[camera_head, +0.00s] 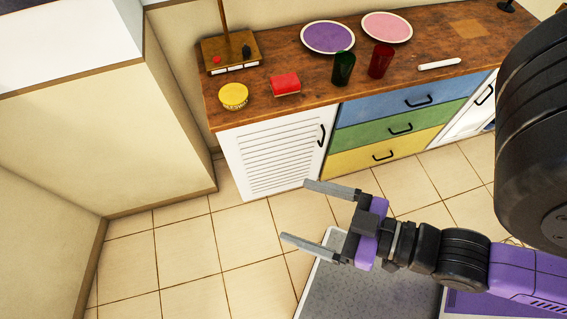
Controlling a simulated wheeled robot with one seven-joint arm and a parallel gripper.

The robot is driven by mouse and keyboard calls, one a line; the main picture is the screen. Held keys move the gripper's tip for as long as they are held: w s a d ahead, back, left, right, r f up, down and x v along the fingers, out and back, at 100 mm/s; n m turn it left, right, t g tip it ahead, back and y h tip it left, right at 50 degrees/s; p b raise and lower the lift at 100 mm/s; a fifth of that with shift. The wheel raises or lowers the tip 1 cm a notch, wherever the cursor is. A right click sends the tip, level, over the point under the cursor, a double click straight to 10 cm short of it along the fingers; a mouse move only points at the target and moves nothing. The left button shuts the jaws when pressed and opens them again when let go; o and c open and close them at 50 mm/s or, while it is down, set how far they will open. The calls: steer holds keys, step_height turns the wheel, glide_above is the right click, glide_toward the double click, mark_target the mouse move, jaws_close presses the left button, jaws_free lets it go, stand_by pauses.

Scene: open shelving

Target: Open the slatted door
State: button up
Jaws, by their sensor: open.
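The slatted door (270,160) is the white louvred front at the left end of the cabinet. It looks shut, flush with the cabinet front. Its black handle (321,135) is a vertical bar near the door's right edge. My gripper (300,212) is open and empty, its two grey fingers pointing left. It shows below and in front of the door's lower part, apart from the handle, with tiled floor seen between the fingers.
Blue, green and yellow drawers (390,128) with black handles are right of the door. Another white door (473,118) is farther right. The wooden top (310,88) carries plates, cups and small items. A wall block (170,110) stands left; tiled floor (190,265) is clear.

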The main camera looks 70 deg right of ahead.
steer(key=d+f+b, duration=0.1)
steer(key=b, duration=0.1)
steer(key=w+d+f+m+h+b, duration=0.1)
steer(key=f, duration=0.1)
steer(key=w+d+f+h+b, duration=0.1)
steer(key=f+b, duration=0.1)
steer(key=shift+w+f+m+t+b, duration=0.1)
steer(key=shift+w+m+t+b, duration=0.05)
steer(key=shift+m+t+b, duration=0.25)
steer(key=c, duration=1.1)
steer(key=m+g+h+b, duration=0.7)
steer(key=m+h+b, duration=0.5)
steer(key=b, duration=1.1)
glide_toward(324, 137)
steer(key=d+f+n+h, duration=0.1)
steer(key=f+n+h, duration=0.1)
steer(key=x, duration=0.8)
steer(key=shift+w+a+r, duration=0.1)
steer(key=shift+w+a, duration=0.1)
steer(key=shift+w, duration=0.2)
jaws_close()
